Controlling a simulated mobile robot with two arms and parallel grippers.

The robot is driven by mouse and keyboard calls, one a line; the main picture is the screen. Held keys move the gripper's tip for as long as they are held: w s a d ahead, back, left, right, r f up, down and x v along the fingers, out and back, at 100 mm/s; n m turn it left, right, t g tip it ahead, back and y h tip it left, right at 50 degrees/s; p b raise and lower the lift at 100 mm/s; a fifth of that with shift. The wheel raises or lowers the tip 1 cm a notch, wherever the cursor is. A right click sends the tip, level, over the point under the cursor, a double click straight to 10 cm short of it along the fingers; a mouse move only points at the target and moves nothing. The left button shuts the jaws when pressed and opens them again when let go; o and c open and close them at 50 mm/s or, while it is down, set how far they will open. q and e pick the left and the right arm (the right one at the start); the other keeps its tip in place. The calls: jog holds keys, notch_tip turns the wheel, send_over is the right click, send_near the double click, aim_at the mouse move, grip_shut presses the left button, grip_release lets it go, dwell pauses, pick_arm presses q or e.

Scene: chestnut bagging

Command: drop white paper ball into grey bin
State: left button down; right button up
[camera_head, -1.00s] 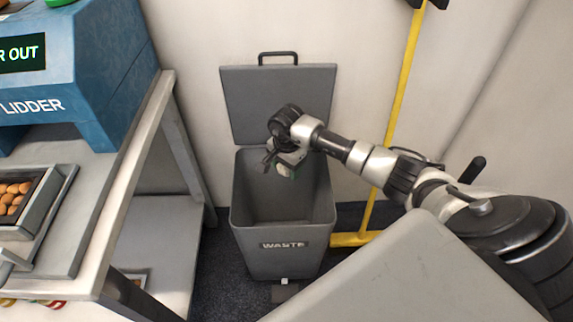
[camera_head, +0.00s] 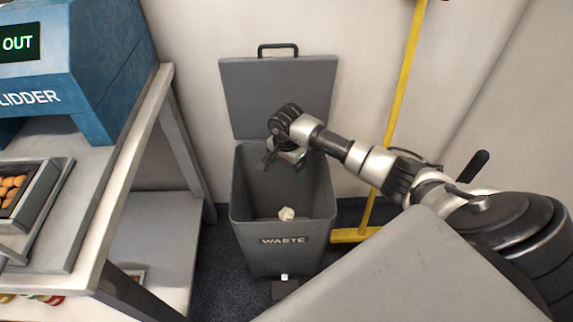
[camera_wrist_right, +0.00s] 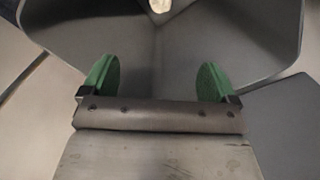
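The grey bin (camera_head: 283,245) marked WASTE stands on the floor with its lid (camera_head: 278,95) raised against the wall. The white paper ball (camera_head: 287,213) shows inside the bin's opening, near the front wall; I cannot tell whether it is resting or falling. It also shows at the top edge of the right wrist view (camera_wrist_right: 160,5), apart from the fingers. My right gripper (camera_head: 285,162) is over the back part of the bin opening. In the right wrist view my right gripper (camera_wrist_right: 159,82) has its green fingertips wide apart with nothing between them. My left gripper is not in view.
A metal table (camera_head: 105,190) with a blue lidder machine (camera_head: 105,65) and a tray of chestnuts (camera_head: 38,200) stands at the left. A yellow-handled broom (camera_head: 400,95) leans on the wall right of the bin. A pedal (camera_head: 284,288) sits at the bin's front.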

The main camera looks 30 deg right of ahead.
pick_arm(q)
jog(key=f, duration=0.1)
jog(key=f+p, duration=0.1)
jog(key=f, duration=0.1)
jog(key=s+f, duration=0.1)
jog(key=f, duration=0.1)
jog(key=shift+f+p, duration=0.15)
jog(key=shift+p, duration=0.15)
pick_arm(e)
notch_tip(320, 180, up, 11)
jog(key=shift+f, duration=0.1)
